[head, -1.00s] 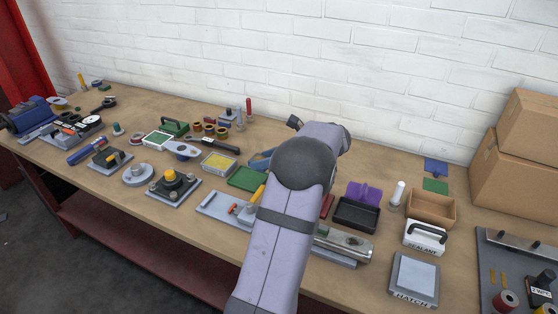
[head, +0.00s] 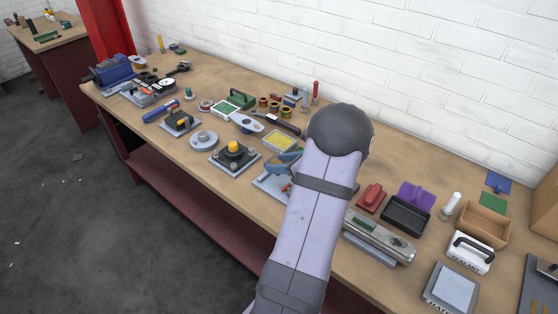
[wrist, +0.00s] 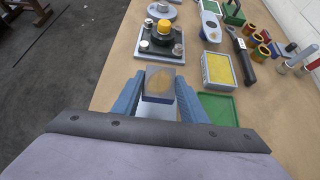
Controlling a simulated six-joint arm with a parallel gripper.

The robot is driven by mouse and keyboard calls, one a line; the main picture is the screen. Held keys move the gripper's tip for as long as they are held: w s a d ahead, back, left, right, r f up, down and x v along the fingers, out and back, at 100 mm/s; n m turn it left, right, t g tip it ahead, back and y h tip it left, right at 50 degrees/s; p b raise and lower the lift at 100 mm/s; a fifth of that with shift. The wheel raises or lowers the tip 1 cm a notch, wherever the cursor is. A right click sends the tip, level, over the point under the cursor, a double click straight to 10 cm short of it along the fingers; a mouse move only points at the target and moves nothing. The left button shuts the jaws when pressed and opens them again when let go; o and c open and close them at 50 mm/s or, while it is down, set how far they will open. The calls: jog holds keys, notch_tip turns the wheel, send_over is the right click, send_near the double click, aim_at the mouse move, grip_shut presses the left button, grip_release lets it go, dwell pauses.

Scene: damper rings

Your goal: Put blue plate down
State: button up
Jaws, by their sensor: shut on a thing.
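My gripper (wrist: 162,100) has blue fingers and is shut on a small plate-like piece (wrist: 164,84). The piece has a dull grey-tan face and a dark blue lower edge, which I take to be the blue plate. In the wrist view it stands upright between the fingertips, over a pale grey surface; I cannot tell whether it touches. In the head view my gripper (head: 282,163) is partly hidden behind my arm, and the held piece cannot be made out. Another flat blue piece (head: 498,182) lies near the wall at the right.
A base with a yellow knob (wrist: 163,30) stands just beyond the fingers. A yellow-filled tray (wrist: 217,70) and a green plate (wrist: 217,109) lie to the right. A black tray (head: 405,214) and a red block (head: 371,197) are right of my arm.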

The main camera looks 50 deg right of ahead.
dwell(0.4)
jog(key=b, duration=0.4)
send_over(280, 185)
jog(key=shift+w+f, duration=0.1)
jog(key=shift+f, duration=2.3)
jog(key=shift+f, duration=0.2)
jog(key=shift+f+b, duration=0.55)
jog(key=shift+b, duration=0.1)
jog(key=shift+f, duration=0.25)
jog(key=o, duration=1.5)
jog(key=shift+b+v, duration=0.6)
jog(key=shift+v, duration=3.05)
